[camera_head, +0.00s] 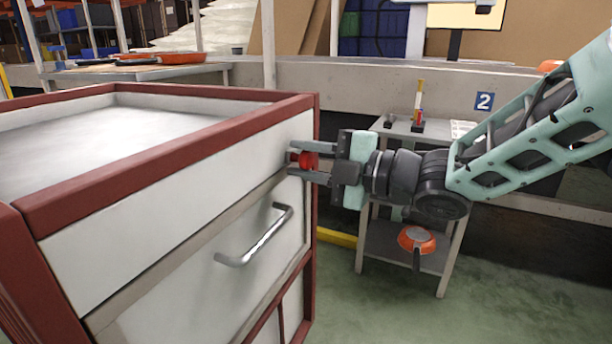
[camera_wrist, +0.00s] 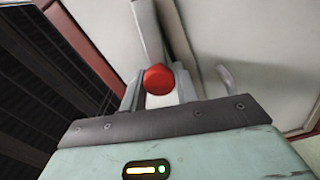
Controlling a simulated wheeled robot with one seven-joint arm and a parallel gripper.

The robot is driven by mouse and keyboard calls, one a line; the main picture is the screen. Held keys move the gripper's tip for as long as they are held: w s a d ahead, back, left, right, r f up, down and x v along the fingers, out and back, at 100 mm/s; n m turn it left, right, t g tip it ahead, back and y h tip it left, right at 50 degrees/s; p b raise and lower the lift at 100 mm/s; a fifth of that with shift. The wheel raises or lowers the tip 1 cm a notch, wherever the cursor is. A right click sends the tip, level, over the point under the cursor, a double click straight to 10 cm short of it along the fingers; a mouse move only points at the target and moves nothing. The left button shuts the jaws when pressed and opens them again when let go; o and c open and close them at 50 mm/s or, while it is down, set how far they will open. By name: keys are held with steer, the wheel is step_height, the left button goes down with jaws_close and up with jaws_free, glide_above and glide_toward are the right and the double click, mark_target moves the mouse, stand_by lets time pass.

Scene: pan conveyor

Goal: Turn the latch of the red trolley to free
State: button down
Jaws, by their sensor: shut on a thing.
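The red trolley (camera_head: 200,134) stands at the left in the head view, with red edge frames, pale panels and a drawer front with a metal handle (camera_head: 256,240). A red round knob (camera_head: 308,160), the latch, sits on its front panel near the right upper corner. My gripper (camera_head: 303,160) reaches in from the right and is shut on the latch, one finger above and one below it. In the wrist view the latch (camera_wrist: 158,79) shows as a red ball between the two fingers. The fingers partly hide the latch, and its turn angle cannot be told.
A small stand (camera_head: 388,131) with a yellow and red object on top stands behind my arm, an orange pan (camera_head: 417,240) on its lower shelf. A bench (camera_head: 130,74) with orange pans is at the back left.

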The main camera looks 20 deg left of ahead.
steer(key=shift+f+n+b, duration=0.2)
steer(key=shift+n+b, duration=0.9)
steer(key=shift+n, duration=0.1)
steer(key=c, duration=1.1)
jaws_free()
steer(key=shift+r, duration=0.1)
steer(key=d+p, duration=0.1)
steer(key=d, duration=0.4)
steer(key=s+d+p, duration=0.1)
steer(key=d+p, duration=0.1)
steer(key=d, duration=0.4)
steer(key=d+p, duration=0.2)
steer(key=d, duration=0.4)
steer(key=shift+s+d, duration=0.2)
steer(key=shift+d, duration=0.05)
